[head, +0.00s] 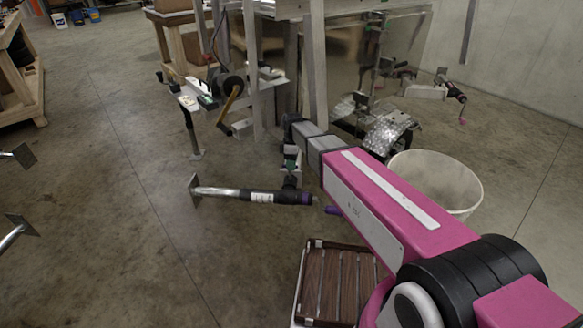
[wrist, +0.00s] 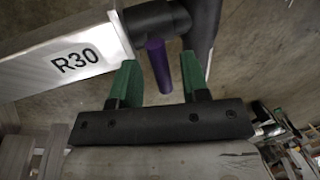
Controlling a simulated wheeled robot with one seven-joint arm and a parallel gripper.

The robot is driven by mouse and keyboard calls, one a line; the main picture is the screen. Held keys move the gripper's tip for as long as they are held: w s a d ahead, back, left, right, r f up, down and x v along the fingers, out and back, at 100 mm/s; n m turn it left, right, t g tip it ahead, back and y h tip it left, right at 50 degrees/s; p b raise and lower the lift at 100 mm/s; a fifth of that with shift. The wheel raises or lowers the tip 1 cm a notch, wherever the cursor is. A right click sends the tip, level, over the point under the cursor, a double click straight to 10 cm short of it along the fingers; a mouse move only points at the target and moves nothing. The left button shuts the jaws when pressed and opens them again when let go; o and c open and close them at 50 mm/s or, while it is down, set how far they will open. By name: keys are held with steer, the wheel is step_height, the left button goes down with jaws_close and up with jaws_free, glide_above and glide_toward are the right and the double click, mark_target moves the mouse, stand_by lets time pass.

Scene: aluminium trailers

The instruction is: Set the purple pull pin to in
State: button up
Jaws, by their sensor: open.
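The purple pull pin (wrist: 157,65) shows in the wrist view as a short purple cylinder sticking out of a black housing (wrist: 158,22). My gripper (wrist: 160,80) is open, its two green fingers on either side of the pin's free end, with gaps visible on both sides. Whether the pin is in or out I cannot tell. In the head view my gripper (head: 291,159) is above the black part of a jack (head: 230,194) lying horizontally. Purple shows at the jack's end (head: 307,198) and at a piece (head: 332,210) beside my arm; which is the pin is unclear.
A metal beam marked R30 (wrist: 75,58) is close to the left finger, and a black tube (wrist: 203,28) is beyond the right one. A white bucket (head: 435,181) and a slatted wooden crate (head: 340,285) stand near my arm. Floor at left is mostly clear.

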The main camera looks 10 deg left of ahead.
mark_target(291, 180)
steer(key=shift+s+f, duration=0.2)
steer(key=shift+f, duration=0.75)
jaws_close()
steer(key=shift+s+d+f, duration=0.1)
steer(key=shift+f, duration=1.85)
jaws_free()
step_height(291, 180, up, 11)
steer(key=w, duration=0.2)
steer(key=shift+f, duration=0.2)
